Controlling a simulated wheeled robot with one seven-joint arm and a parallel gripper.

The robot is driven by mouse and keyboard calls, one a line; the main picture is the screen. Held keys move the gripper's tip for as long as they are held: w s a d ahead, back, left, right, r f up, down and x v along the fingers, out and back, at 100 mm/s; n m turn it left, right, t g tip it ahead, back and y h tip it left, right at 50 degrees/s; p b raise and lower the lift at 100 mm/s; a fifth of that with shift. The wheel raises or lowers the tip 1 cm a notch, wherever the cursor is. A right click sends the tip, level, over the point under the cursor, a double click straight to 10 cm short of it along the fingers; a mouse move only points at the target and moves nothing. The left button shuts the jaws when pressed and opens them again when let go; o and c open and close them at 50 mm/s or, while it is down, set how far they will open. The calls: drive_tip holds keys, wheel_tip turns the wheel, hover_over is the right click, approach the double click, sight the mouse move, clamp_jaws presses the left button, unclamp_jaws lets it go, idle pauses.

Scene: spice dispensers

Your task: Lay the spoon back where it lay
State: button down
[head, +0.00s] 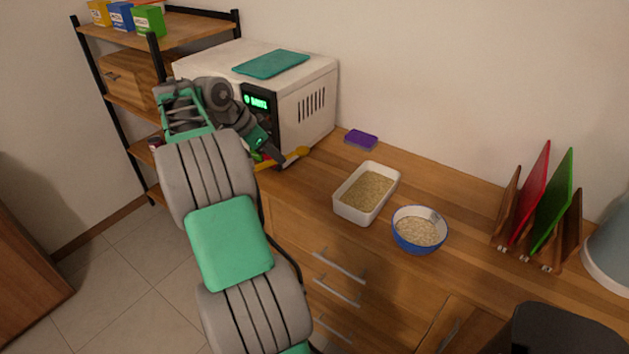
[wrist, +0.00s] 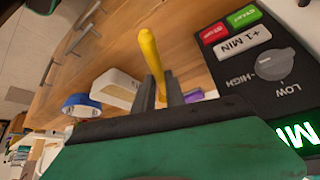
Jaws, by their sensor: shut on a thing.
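The yellow spoon (head: 291,157) is held in my gripper (head: 279,158), in front of the white microwave near the counter's left end. In the wrist view, the yellow handle (wrist: 151,58) rises between the two dark fingers of my gripper (wrist: 161,92), which are shut on it. Its lower end is hidden behind the gripper body. I cannot tell whether the spoon touches the counter. A white rectangular container (head: 368,192) with grain stands on the counter to the right. A blue and white bowl (head: 418,230) with pale contents stands beside it.
The microwave (head: 305,103) is close to my gripper; its control panel (wrist: 262,55) fills the wrist view's right side. A purple sponge-like item (head: 361,140) lies by the wall. A rack with boards (head: 537,205) stands right. Bare counter (head: 325,165) lies between microwave and container.

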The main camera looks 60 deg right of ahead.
sight(297, 154)
drive_tip(key=s+d+f, duration=0.1)
drive_tip(key=d, duration=0.1)
drive_tip(key=s+d+f, duration=0.3)
drive_tip(key=d, duration=0.1)
drive_tip(key=shift+s+d+f+b, duration=0.15)
drive_tip(key=shift+s+f+b, duration=0.05)
drive_tip(key=shift+b, duration=0.1)
drive_tip(key=x, duration=0.5)
drive_tip(key=shift+s+d, duration=0.25)
drive_tip(key=shift+d, duration=0.1)
wheel_tip(297, 154, down, 3)
drive_tip(key=shift+d, duration=0.1)
drive_tip(key=shift+f, duration=0.35)
drive_tip(key=c, duration=1.4)
unclamp_jaws()
